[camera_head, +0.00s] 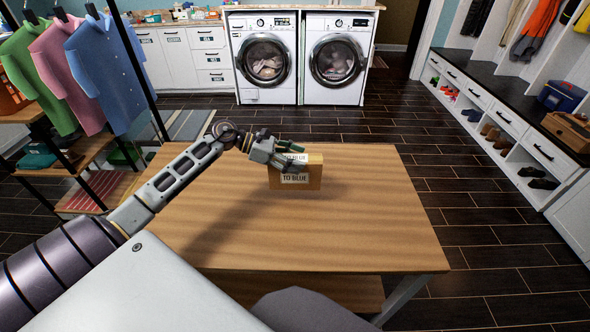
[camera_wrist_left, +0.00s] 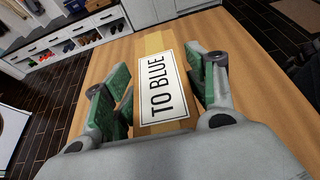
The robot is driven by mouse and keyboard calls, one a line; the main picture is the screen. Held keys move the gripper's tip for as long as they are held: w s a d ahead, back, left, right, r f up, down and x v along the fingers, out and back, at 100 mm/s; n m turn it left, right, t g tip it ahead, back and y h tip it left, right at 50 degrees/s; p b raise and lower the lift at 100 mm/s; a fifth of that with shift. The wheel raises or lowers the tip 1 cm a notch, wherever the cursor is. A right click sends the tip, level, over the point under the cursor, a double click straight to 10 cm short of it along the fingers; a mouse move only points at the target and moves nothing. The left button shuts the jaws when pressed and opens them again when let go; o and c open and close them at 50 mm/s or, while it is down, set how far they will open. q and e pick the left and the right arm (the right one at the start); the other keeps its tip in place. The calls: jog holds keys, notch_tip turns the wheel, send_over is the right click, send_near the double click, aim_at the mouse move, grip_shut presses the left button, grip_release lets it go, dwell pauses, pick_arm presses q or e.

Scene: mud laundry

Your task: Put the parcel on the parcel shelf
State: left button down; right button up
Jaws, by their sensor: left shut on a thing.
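The parcel (camera_head: 314,172) is a small tan cardboard box with white labels reading "TO BLUE". In the head view it stands at the wooden table, toward its far middle; I cannot tell whether it touches the top. My left gripper (camera_head: 290,161) reaches in from the left and is shut on the parcel. In the left wrist view the parcel (camera_wrist_left: 153,44) sits between the green-padded fingers of the left gripper (camera_wrist_left: 160,92), its label facing the camera. My right gripper is not in view. No shelf marked for parcels can be made out.
The wooden table (camera_head: 330,243) is otherwise bare. A clothes rack with shelves (camera_head: 95,192) stands at the left. Two washing machines (camera_head: 264,62) are at the back. A bench with cubbies (camera_head: 500,115) runs along the right, holding a blue box (camera_head: 562,96). Dark floor lies clear between.

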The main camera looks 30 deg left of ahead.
pick_arm(q)
notch_tip(320, 180, up, 10)
jog(key=shift+f, duration=0.25)
jog(key=shift+r, duration=0.95)
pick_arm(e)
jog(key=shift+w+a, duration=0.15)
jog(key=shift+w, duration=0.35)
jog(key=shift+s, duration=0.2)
pick_arm(q)
jog(key=shift+f, duration=0.1)
jog(key=s+d+f+p, duration=0.1)
jog(key=s+d+f, duration=0.3)
jog(key=d+f, duration=0.2)
jog(key=s+d+f+p, duration=0.2)
jog(key=s+d+f, duration=0.1)
jog(key=d+f, duration=0.3)
jog(key=shift+s+d+f+n+t+y, duration=0.3)
jog(key=shift+s+f+n+t, duration=0.1)
jog(key=shift+f, duration=0.55)
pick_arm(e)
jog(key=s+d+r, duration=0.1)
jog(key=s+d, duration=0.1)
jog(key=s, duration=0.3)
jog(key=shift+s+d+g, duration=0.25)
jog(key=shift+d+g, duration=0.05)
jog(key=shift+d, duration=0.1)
